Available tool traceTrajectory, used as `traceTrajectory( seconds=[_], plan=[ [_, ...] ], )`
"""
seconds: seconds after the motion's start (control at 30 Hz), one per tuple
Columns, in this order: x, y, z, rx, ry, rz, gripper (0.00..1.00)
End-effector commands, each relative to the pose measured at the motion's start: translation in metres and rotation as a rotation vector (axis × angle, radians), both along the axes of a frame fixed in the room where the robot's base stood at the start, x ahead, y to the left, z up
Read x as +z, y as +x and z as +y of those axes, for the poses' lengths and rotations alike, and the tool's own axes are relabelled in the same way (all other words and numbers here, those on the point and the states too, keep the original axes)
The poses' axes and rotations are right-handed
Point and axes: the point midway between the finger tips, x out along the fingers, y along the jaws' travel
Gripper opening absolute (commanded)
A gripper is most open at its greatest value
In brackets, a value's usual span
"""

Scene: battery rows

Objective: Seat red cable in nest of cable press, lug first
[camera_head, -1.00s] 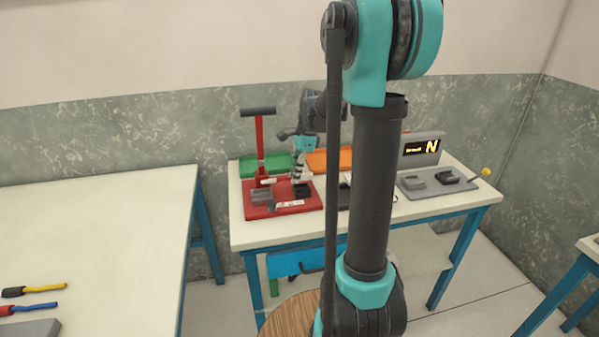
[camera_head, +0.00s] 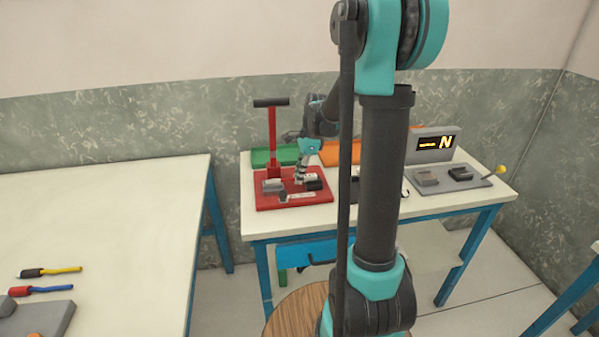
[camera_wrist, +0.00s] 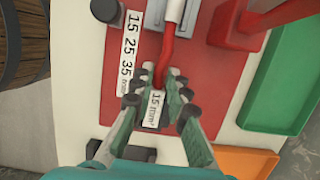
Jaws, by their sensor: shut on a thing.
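My gripper (camera_wrist: 158,85) is shut on the red cable (camera_wrist: 167,50), low over the red base of the cable press (camera_wrist: 205,100). In the wrist view the cable runs up from my fingertips, with a bend, to the grey nest (camera_wrist: 153,14). A silvery lug end (camera_wrist: 174,12) shows at the nest; I cannot tell whether it is fully down. In the head view my gripper (camera_head: 300,178) is just right of the nest (camera_head: 272,185). A dark block labelled 15 mm² (camera_wrist: 154,108) shows between and below my fingers.
The press's red lever post (camera_head: 271,140) stands behind the nest. Green tray (camera_wrist: 285,80) and orange tray (camera_wrist: 243,160) lie beside the press. A grey device with a lit display (camera_head: 435,145) stands at right.

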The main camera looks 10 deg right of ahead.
Motion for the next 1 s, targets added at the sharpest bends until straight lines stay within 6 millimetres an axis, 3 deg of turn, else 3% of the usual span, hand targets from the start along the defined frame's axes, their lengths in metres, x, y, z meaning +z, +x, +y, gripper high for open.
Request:
traceTrajectory(
  seconds=[0.47, 0.5, 0.67, 1.0],
  plan=[
    [-0.0043, 0.0000, 0.0000, 0.000, 0.000, 0.000, 0.00],
    [-0.0043, 0.0000, 0.0000, 0.000, 0.000, 0.000, 0.17],
    [-0.0043, 0.0000, 0.0000, 0.000, 0.000, 0.000, 0.37],
    [-0.0025, 0.0000, -0.0005, 0.000, 0.000, 0.000, 0.39]
  ],
)
